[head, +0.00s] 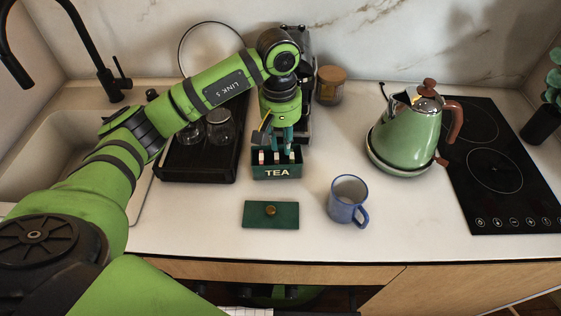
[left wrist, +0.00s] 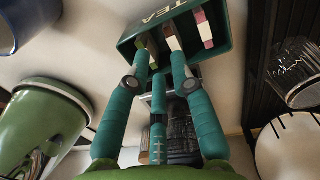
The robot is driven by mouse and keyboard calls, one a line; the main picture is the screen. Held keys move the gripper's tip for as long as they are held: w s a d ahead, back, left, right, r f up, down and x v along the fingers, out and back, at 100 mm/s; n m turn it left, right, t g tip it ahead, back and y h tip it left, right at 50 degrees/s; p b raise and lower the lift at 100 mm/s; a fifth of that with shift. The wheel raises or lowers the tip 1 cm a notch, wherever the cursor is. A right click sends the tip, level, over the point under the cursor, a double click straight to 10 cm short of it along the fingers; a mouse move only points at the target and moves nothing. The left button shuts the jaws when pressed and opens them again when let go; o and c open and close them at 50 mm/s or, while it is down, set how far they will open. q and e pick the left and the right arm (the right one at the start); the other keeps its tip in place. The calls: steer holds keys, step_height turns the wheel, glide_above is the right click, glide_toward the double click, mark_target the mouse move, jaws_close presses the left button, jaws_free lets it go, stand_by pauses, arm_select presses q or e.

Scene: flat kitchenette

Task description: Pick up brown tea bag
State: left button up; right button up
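The dark green tea box (head: 277,173), marked TEA, stands open on the counter with several tea bags upright in it. In the left wrist view the box (left wrist: 225,40) holds a greenish bag (left wrist: 152,52), a middle bag with a brownish end (left wrist: 172,36) and a pink-and-white bag (left wrist: 204,30). My left gripper (head: 277,148) points down into the box from above. In the left wrist view its fingertips (left wrist: 160,57) are apart, close to the greenish and middle bags. I see no bag clearly clamped. My right gripper is not in view.
A green lid with a brass knob (head: 284,222) lies in front of the box. A blue-grey mug (head: 346,200) stands to its right, with a green kettle (head: 405,135) beyond. A black tray (head: 196,170) with glass jars is at left; a lidded jar (head: 330,86) stands behind.

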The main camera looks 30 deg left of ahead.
mark_target(277, 162)
arm_select(q)
steer(key=shift+a+f, duration=0.4)
steer(key=shift+a, duration=0.15)
steer(key=shift+f+p, duration=0.25)
steer(key=shift+p, duration=0.1)
step_height(277, 162, down, 5)
steer(key=shift+s+f+p, duration=0.1)
steer(key=shift+f+p, duration=0.05)
steer(key=shift+p, duration=1)
steer(key=shift+f, duration=0.4)
steer(key=c, duration=0.4)
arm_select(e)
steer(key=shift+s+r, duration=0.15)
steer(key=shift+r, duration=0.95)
